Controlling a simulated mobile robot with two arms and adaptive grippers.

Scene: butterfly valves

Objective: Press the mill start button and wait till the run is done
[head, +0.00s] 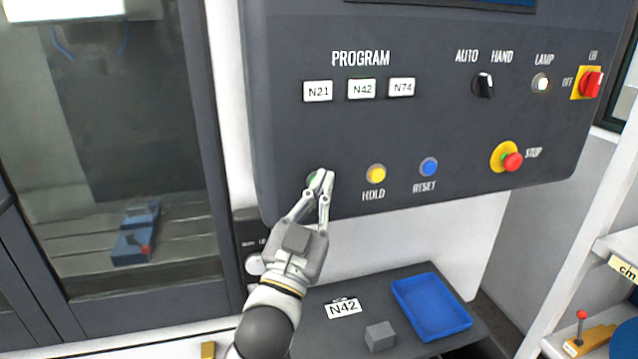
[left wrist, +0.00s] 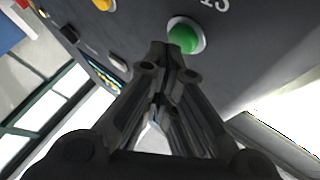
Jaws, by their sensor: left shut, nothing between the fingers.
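The green start button (left wrist: 183,38) sits in a pale ring on the dark control panel (head: 440,125). In the head view only a sliver of the green button (head: 311,177) shows beside my left fingers, and its label is mostly hidden. My left gripper (head: 325,174) is shut and empty, its fingertips pointing up at the panel right by this button. In the left wrist view the closed fingertips (left wrist: 167,47) are next to the button's edge; I cannot tell whether they touch it. The mill window (head: 110,140) is closed, with a blue vise (head: 137,233) inside. My right gripper is not in view.
The yellow hold button (head: 376,174), blue reset button (head: 429,167) and red stop knob (head: 512,161) lie to the right. Below are an N42 card (head: 343,309), a grey block (head: 380,336) and a blue tray (head: 431,306). White shelves (head: 570,290) stand at the right.

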